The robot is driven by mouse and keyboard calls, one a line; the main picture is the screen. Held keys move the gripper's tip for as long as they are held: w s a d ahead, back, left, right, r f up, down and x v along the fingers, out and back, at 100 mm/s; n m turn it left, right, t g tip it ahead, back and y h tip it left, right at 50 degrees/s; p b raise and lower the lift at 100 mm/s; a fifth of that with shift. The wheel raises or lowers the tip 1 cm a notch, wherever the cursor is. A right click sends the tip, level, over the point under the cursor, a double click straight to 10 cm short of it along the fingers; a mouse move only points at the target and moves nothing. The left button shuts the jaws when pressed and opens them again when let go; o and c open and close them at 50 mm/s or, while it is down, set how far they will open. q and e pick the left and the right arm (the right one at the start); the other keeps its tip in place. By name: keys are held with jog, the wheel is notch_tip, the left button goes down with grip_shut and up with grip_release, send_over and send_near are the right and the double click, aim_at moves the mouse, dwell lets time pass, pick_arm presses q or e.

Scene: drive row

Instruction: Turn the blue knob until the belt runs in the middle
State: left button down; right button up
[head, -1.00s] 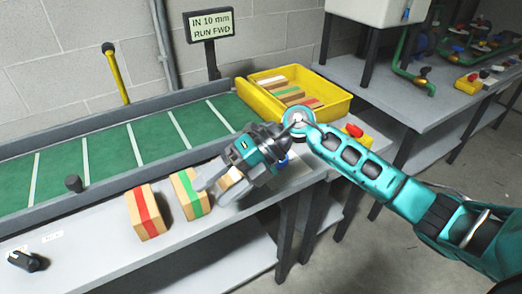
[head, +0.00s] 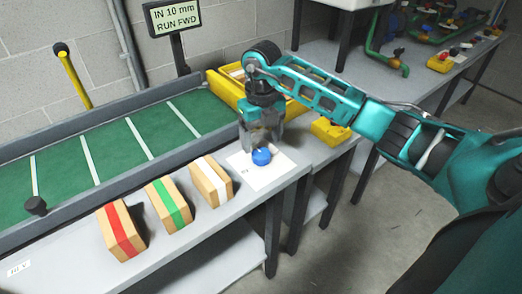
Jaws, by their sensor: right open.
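The blue knob (head: 261,157) stands on a white plate (head: 262,174) at the right end of the grey bench. My right gripper (head: 262,147) points down right over the knob, its fingers open to either side. I cannot tell whether the fingers touch it. The green belt (head: 110,150) with white cross stripes runs along the back of the bench. A sign (head: 173,17) behind it reads "IN 10 mm RUN FWD". My left gripper is out of view.
Boxes with a red (head: 121,231), a green (head: 168,205) and a white stripe (head: 211,181) stand left of the knob. A yellow tray (head: 228,88) is at the belt's end. A yellow box (head: 330,131) sits to the right. A black knob (head: 36,205) is at the left.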

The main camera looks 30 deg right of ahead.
aim_at(261, 153)
jog(key=shift+f, duration=2.3)
jog(key=c, duration=1)
